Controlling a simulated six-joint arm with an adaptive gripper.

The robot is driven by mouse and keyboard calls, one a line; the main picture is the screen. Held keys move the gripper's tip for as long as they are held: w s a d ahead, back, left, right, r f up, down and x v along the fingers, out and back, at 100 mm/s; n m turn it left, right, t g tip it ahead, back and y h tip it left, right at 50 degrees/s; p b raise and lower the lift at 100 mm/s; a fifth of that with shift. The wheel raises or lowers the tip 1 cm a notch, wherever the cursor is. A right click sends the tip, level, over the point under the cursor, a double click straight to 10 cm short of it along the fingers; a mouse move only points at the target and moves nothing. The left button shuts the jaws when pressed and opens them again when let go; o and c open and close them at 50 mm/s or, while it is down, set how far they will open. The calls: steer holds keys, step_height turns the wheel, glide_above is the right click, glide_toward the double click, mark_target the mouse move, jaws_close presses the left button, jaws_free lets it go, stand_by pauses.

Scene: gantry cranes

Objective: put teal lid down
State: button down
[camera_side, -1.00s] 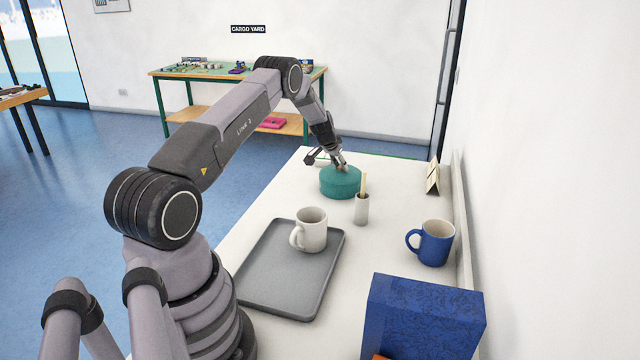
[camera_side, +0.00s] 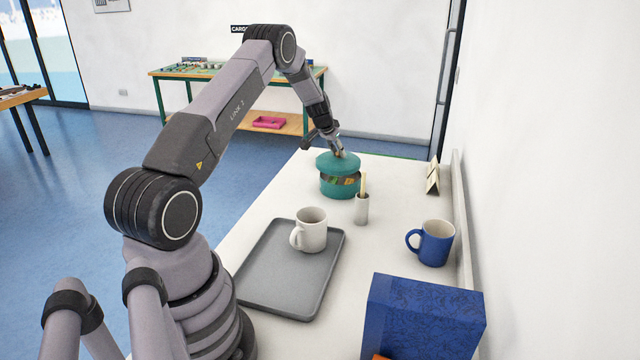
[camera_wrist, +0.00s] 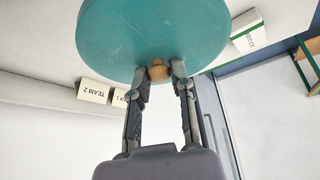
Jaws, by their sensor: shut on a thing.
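The teal lid (camera_side: 338,161) is a round disc with a small wooden knob (camera_wrist: 158,72). My gripper (camera_side: 339,150) is shut on the knob and holds the lid just above the teal pot (camera_side: 340,187). A gap shows between lid and pot, with something brownish visible in it. The pot stands on the white table toward its far end. In the wrist view the lid (camera_wrist: 150,30) fills the top of the picture and hides the pot.
A small white holder (camera_side: 361,208) with a stick stands close to the pot. A white mug (camera_side: 311,230) stands on a grey tray (camera_side: 268,285). A blue mug (camera_side: 436,243), a blue box (camera_side: 420,315) and folded cards (camera_side: 433,178) line the right side. Bare table lies left of the pot.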

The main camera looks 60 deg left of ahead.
steer(key=s+d+r, duration=0.7)
steer(key=s, duration=0.2)
steer(key=w+d+r+m+h, duration=0.1)
steer(key=w+d+r+m, duration=0.15)
steer(key=d, duration=1.55)
steer(key=m+g+h, duration=0.3)
steer(key=m+h, duration=0.4)
steer(key=m, duration=0.8)
glide_above(361, 319)
steer(key=a, duration=0.2)
step_height(361, 319, down, 13)
steer(key=shift+m, duration=0.25)
steer(key=f, duration=0.2)
steer(key=s+f, duration=0.1)
steer(key=f, duration=0.1)
steer(key=shift+w+f, duration=0.1)
steer(key=shift+f, duration=1.8)
steer(key=shift+f, duration=0.1)
